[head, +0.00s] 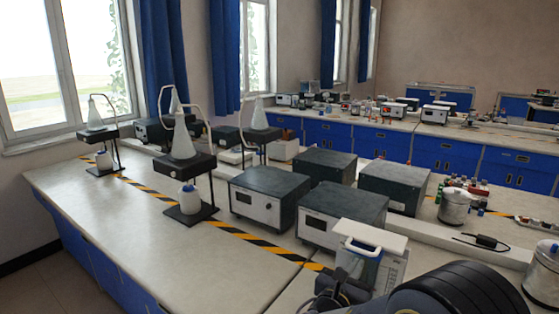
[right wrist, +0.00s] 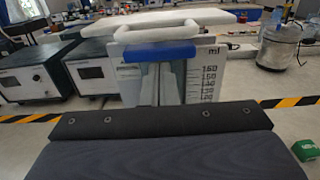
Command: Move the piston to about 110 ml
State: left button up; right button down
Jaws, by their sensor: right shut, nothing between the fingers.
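The measuring device (head: 385,268) stands on the bench at the lower right of the head view, with a white top. In the right wrist view its scale (right wrist: 209,80) is marked in ml, with 160 as the highest legible number. A blue bar (right wrist: 160,53), seemingly part of the piston, sits level with or just above the 160 mark, under a white handle (right wrist: 155,32). The lower scale is hidden by my wrist. My right gripper (right wrist: 165,72) is shut and empty in front of the device, below the blue bar; contact cannot be told. My left gripper is not in view.
Dark-topped instrument boxes (head: 341,212) stand just behind and left of the device. Flask stands (head: 190,207) are farther left. Yellow-black tape (head: 262,243) crosses the bench, and the left front of the bench is clear.

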jog(key=shift+r, duration=0.2)
jog(key=shift+r+p, duration=1.55)
jog(key=shift+r, duration=0.25)
jog(key=f+b+v, duration=0.1)
jog(key=v, duration=0.8)
jog(key=shift+f, duration=0.3)
jog(key=shift+d, duration=0.1)
